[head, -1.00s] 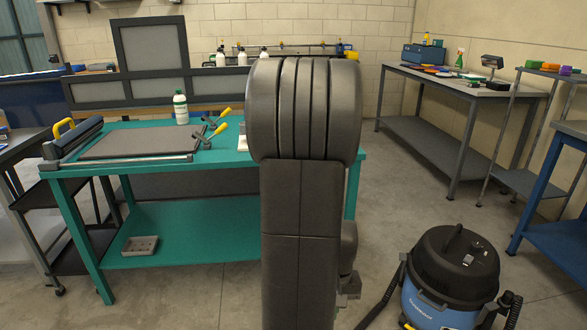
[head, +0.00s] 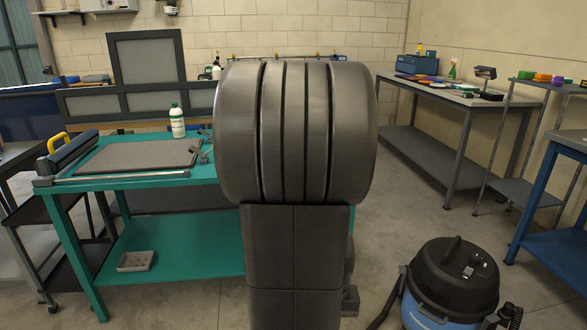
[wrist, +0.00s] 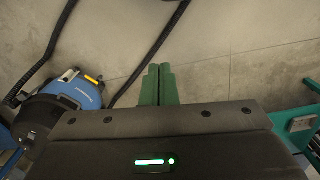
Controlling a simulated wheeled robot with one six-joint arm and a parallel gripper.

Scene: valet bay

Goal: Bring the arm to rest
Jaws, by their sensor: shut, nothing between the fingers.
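My gripper (wrist: 158,72) shows in the wrist view with its two green fingers pressed together and nothing between them. It points over bare concrete floor. In the head view my folded arm fills the middle of the picture and hides the right part of the green bench; my gripper is out of sight there.
A green bench (head: 185,240) with a grey mat (head: 135,156) and a white bottle (head: 177,122) stands at left. A blue and black vacuum (head: 455,275) stands on the floor at right, also in the wrist view (wrist: 62,98), its hose nearby. Grey floor (head: 405,215) is clear between.

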